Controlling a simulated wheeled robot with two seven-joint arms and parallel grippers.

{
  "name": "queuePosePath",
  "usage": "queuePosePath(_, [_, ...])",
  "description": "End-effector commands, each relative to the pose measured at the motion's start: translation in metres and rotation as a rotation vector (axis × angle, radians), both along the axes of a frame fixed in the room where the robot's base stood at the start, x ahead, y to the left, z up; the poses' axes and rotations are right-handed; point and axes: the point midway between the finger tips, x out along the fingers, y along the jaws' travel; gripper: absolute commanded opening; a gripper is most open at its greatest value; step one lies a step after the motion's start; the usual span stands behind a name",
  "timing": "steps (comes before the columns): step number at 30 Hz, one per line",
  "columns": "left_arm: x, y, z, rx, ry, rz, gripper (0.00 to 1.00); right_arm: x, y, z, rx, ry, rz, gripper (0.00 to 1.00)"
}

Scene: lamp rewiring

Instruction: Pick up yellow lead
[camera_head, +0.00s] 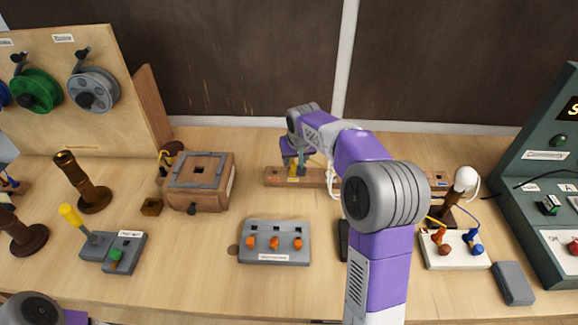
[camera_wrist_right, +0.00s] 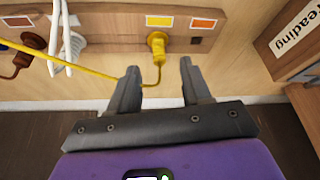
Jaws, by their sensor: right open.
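The yellow lead (camera_wrist_right: 157,44) shows in the right wrist view, with its yellow plug end at a wooden rail (camera_wrist_right: 115,32) under a yellow label. Its thin cable droops from the plug, passes by the fingers and runs off to the left. My right gripper (camera_wrist_right: 160,66) is open, with its two dark fingers apart on either side of the drooping cable below the plug. I cannot tell whether a finger touches the cable. In the head view the right gripper (camera_head: 298,167) is at the rail (camera_head: 272,176), partly hidden by its own wrist. My left gripper is out of view.
A white cord (camera_wrist_right: 62,35) hangs left of the yellow plug, by a brown plug (camera_wrist_right: 33,42). In the head view, a wooden box (camera_head: 198,190) stands left of the rail and a grey switch block (camera_head: 272,255) in front. A lamp bulb (camera_head: 466,178) stands right.

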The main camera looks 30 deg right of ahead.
Motion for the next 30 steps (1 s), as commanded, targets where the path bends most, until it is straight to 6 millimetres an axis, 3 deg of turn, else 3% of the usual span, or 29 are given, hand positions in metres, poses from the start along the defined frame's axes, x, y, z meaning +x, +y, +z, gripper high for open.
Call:
queuePosePath(12, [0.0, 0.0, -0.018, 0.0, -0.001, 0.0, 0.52, 0.02, -0.007, -0.049, 0.0, 0.0, 0.0, 0.48])
queuePosePath(20, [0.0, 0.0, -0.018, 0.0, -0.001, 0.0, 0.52, 0.023, -0.007, -0.053, 0.001, -0.002, 0.002, 0.48])
queuePosePath(30, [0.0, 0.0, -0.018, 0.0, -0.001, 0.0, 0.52, 0.023, -0.007, -0.053, 0.001, -0.002, 0.002, 0.0])
